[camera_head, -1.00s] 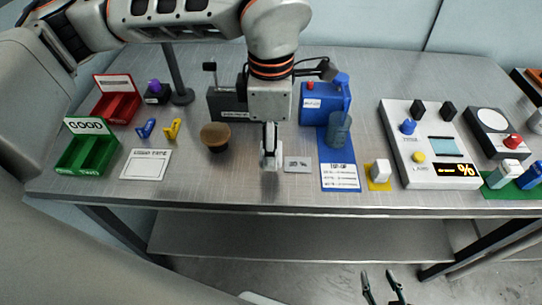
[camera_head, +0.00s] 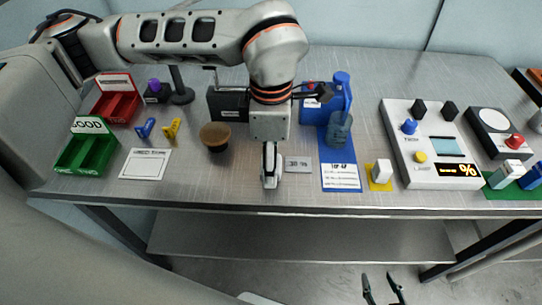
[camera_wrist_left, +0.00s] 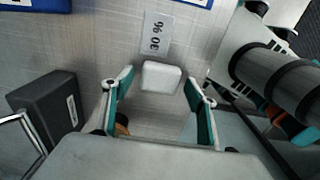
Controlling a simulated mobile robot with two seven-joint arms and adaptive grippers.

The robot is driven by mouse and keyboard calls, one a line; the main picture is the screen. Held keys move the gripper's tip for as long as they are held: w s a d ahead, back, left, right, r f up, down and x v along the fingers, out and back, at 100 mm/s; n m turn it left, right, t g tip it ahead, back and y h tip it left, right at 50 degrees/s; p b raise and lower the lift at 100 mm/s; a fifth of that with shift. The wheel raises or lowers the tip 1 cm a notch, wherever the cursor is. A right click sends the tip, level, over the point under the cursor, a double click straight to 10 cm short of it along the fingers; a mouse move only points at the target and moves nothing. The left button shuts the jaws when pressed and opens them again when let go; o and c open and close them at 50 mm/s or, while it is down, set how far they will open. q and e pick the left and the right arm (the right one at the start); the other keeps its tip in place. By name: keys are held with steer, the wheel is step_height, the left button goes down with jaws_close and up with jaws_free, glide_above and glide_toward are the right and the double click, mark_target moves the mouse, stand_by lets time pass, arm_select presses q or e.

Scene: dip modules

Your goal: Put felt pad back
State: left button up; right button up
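A small white rounded block (camera_wrist_left: 160,78), which I take to be the felt pad, shows in the left wrist view close to a grey plate marked 30 % (camera_wrist_left: 155,33). My left gripper (camera_wrist_left: 159,75) has its fingers apart, one on each side of the block, with a narrow gap at each side. In the head view my left gripper (camera_head: 270,180) points down at the table's front, just left of the 30 % plate (camera_head: 298,164); the block cannot be made out there. My right gripper (camera_head: 384,290) is open and empty, below the table's front edge.
A brown round-topped knob (camera_head: 215,134) and a black box (camera_head: 228,103) stand left of the left gripper. A blue mat (camera_head: 340,178), a white block on a yellow mat (camera_head: 381,170) and a white panel (camera_head: 428,133) lie to the right. The table's front edge is close.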

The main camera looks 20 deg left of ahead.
arm_select(q)
steer(key=shift+r, duration=0.1)
steer(key=shift+r, duration=0.35)
step_height(320, 180, up, 12)
steer(key=shift+f+p, duration=0.25)
steer(key=shift+p, duration=0.15)
